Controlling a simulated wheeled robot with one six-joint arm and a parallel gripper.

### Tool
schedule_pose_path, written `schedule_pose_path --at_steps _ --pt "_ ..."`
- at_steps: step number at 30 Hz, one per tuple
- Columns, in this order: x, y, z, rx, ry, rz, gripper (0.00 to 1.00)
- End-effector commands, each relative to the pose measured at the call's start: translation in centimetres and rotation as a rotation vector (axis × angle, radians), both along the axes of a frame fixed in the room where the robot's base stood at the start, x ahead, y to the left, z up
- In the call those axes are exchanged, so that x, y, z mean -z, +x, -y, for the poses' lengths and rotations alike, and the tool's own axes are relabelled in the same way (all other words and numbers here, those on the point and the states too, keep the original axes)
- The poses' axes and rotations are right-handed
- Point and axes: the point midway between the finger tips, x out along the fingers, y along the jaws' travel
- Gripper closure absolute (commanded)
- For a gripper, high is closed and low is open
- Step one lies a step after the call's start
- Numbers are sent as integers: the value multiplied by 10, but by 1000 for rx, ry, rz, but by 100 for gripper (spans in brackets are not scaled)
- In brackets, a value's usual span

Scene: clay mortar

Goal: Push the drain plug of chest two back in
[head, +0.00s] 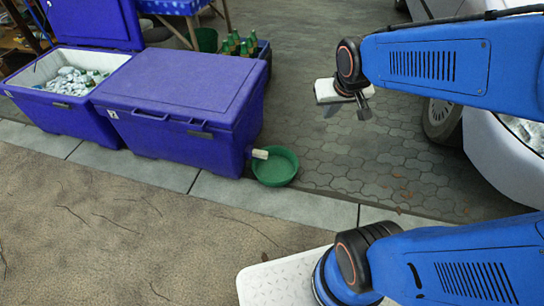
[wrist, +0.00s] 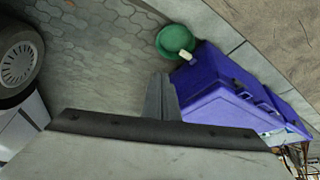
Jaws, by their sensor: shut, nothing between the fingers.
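The closed blue-purple chest (head: 180,85) stands in the middle left, with a small white label on its front whose marking I cannot read. A pale drain plug (head: 260,154) sticks out low on its right end, above the green basin (head: 275,172). In the wrist view the plug (wrist: 186,57) shows small beside the basin (wrist: 175,38), with the chest (wrist: 225,90) to its right. My gripper (head: 362,107) is shut and empty, raised over the paving to the right of the chest, well apart from the plug. Its fingers (wrist: 162,98) also show in the wrist view.
An open chest (head: 60,112) with ice and cans stands at left. A crate of green bottles (head: 240,48) and a table with a blue cloth (head: 170,6) are behind. A white vehicle (head: 490,150) is at right. The paving between chest and vehicle is clear.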

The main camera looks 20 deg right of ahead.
Motion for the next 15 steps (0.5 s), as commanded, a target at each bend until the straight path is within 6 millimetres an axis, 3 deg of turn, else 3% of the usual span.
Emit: schedule_pose_path --at_steps 3,15 --pt "17 31 4 19 1 5 100" --pt "82 126 14 65 22 45 100"
